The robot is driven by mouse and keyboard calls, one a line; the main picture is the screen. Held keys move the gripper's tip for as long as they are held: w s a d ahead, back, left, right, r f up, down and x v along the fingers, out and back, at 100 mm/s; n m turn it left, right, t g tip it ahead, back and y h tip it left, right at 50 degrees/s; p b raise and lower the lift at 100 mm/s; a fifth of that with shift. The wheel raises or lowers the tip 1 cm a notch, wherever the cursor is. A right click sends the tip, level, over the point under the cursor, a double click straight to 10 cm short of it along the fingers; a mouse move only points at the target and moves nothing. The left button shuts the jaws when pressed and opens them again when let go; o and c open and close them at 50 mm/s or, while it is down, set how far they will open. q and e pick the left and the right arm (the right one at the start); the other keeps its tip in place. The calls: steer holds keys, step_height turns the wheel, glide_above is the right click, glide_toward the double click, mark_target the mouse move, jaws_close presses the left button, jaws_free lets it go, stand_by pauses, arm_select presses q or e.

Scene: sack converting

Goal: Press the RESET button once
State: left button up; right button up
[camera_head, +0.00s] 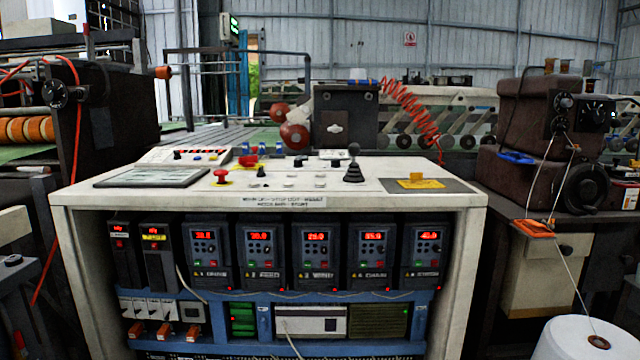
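A white control console (75,194) stands in front of me with buttons on its flat top. A red mushroom button (221,175) on a yellow base is left of the middle. Several small pale buttons (320,181) and dark knobs sit right of it, and a black joystick (353,168) stands farther right. A sloped box (185,155) at the back left carries a row of small coloured buttons. The labels are too small to read, so I cannot tell which button is RESET. Neither of my grippers is in view.
A dark framed panel (152,178) lies on the console's left; a yellow tag (419,182) lies on its right. Drive units with red displays (315,250) fill the open front. Machines stand either side, and a white roll (580,340) is at lower right.

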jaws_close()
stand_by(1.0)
